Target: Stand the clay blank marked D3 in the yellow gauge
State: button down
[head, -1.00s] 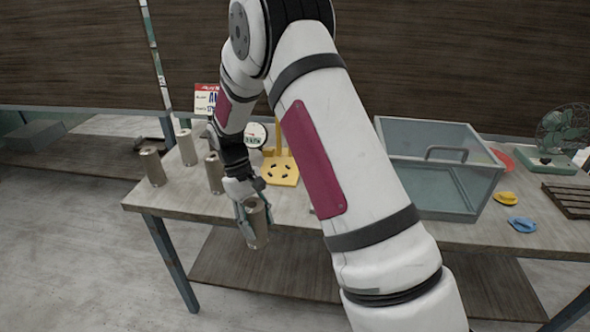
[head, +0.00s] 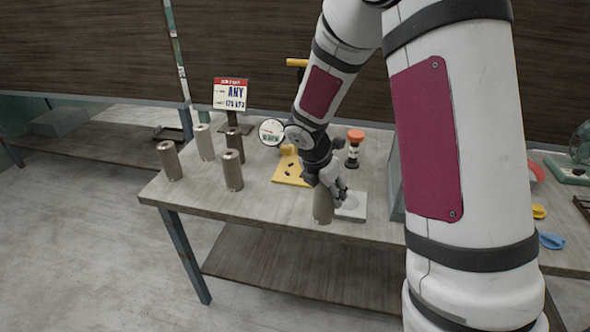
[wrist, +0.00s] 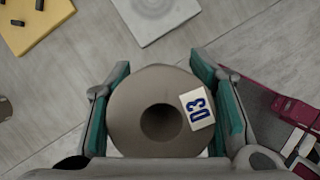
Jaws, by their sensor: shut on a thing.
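My gripper (head: 328,186) is shut on a grey-brown clay cylinder, the D3 blank (head: 322,208). In the wrist view the blank (wrist: 128,105) sits between the two green finger pads, its D3 label and round centre hole facing the camera. The blank looks upright, near the table's front edge; its height above the table is hard to tell. The yellow gauge (head: 287,179) stands behind and left of it, with dark pegs or slots on its base and a round dial (head: 271,132) beside it. My arm hides part of the gauge. Its base (wrist: 38,22) shows top left in the wrist view.
A pale square plate (head: 351,212) lies just right of the blank. Several other clay cylinders (head: 232,172) stand on the left of the table. An orange-topped black item (head: 354,148) stands behind. A sign (head: 230,95) reading ANY stands at the back left.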

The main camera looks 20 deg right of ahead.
aim_at(296, 171)
jog(key=i+j, duration=0.1)
jog(key=i, duration=0.5)
jog(key=i+j, duration=0.25)
jog(key=i+z, duration=0.05)
jog(key=i, duration=0.05)
